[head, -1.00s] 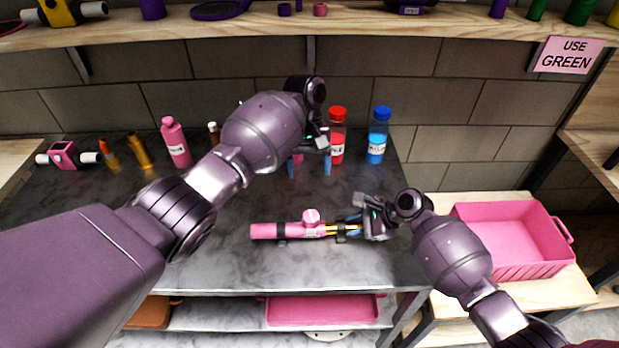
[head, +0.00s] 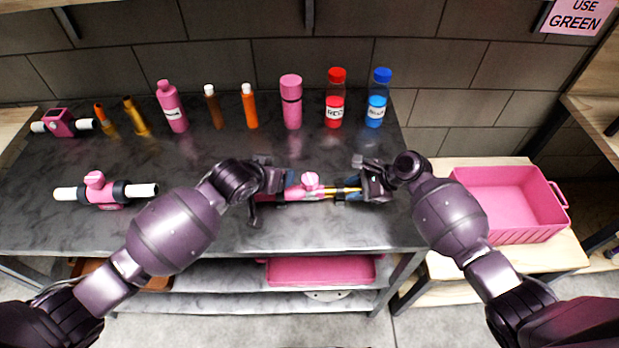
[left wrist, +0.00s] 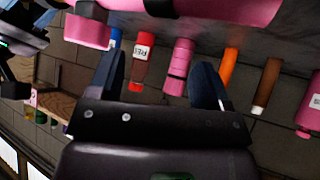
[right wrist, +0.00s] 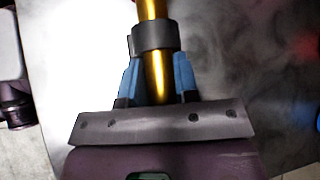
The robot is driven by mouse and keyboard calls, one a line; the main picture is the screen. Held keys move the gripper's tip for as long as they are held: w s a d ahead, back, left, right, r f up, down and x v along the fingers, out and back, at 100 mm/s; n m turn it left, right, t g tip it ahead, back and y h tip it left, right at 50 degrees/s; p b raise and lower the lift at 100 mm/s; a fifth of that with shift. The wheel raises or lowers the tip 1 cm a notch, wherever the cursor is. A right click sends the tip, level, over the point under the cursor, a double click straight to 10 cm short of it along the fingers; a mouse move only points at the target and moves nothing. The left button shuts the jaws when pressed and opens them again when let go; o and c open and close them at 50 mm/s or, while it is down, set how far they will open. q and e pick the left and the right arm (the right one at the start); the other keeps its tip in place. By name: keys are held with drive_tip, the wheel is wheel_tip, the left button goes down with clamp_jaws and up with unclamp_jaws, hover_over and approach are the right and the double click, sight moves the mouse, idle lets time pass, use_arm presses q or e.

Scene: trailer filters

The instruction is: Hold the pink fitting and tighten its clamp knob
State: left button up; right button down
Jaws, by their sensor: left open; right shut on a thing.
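The pink fitting (head: 284,194) lies along the dark bench near its front edge, with a pink clamp knob (head: 310,180) on top and a gold pipe (head: 343,190) at its right end. My right gripper (head: 356,188) is shut on the gold pipe; the right wrist view shows the pipe (right wrist: 157,78) between its blue fingers, below a dark collar (right wrist: 155,37). My left gripper (head: 286,182) is open at the fitting's left part, left of the knob. In the left wrist view the knob (left wrist: 88,30) is outside the fingers, near the left one; the left gripper partly hides the fitting's left end.
Several bottles line the bench back, including a red-capped one (head: 335,100) and a blue-capped one (head: 377,100). Another pink fitting with white pipe ends (head: 107,191) lies at left. A pink bin (head: 505,235) stands on the right table. A pink tray (head: 320,270) is below.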

sight(309, 179)
use_arm(q)
drive_tip(key=s+d+r+m+t+h, duration=0.1)
drive_tip(key=s+r+m+t+h, duration=0.2)
drive_tip(key=s, duration=0.6)
drive_tip(key=shift+m+g+h, duration=0.3)
drive_tip(key=shift+g+h, duration=0.2)
drive_tip(key=x, duration=1.2)
drive_tip(key=shift+c, duration=0.3)
drive_tip(key=c, duration=0.9)
drive_tip(key=shift+o, duration=0.2)
drive_tip(key=shift+s+d+m+g+h, duration=0.1)
drive_tip(key=shift+m+g+h, duration=1.05)
drive_tip(key=shift+m, duration=0.25)
use_arm(e)
drive_tip(key=shift+a, duration=0.1)
use_arm(q)
drive_tip(key=o, duration=0.9)
